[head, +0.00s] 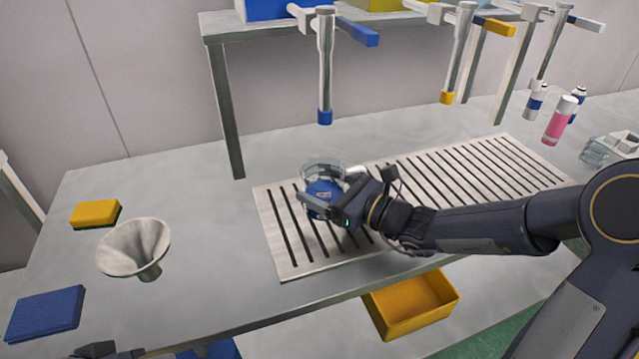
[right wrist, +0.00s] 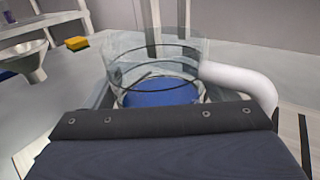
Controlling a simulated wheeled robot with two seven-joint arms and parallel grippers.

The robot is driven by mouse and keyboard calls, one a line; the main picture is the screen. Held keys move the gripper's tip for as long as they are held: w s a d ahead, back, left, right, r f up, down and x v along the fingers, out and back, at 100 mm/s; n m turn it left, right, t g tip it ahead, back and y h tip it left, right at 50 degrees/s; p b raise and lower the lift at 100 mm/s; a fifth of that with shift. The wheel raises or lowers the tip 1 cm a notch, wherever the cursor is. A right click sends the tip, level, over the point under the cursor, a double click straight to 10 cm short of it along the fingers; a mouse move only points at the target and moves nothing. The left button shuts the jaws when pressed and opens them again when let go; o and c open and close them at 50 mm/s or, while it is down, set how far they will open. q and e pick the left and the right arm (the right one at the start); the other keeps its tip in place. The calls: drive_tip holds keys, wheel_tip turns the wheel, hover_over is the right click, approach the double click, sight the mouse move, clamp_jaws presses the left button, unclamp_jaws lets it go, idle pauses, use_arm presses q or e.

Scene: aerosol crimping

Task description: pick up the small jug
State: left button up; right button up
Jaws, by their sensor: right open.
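The small jug (head: 318,171) is a clear vessel with a white handle, standing on the slotted drain grate (head: 276,228) below the blue-tipped tap. Blue shows inside or behind its lower part. In the right wrist view the jug (right wrist: 160,55) is straight ahead, with its white handle (right wrist: 243,82) on the right. My right gripper (head: 318,202) is at the near side of the jug, with its open jaws around or beside the lower body; contact cannot be told. The gripper hides the jug's base. A dark piece at the bottom left edge may be my left arm; its jaws do not show.
A blue-tipped tap (head: 325,75) hangs above the jug. A metal funnel (head: 135,248), a yellow sponge (head: 95,213) and a blue cloth or sponge (head: 45,312) lie left. Spray cans (head: 560,120) stand at the back right. A yellow bin (head: 412,304) is below the table edge.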

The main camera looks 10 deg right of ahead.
drive_tip(key=shift+s+d+r, duration=0.1)
drive_tip(key=shift+s, duration=0.1)
drive_tip(key=c, duration=0.8)
drive_tip(key=shift+r, duration=0.1)
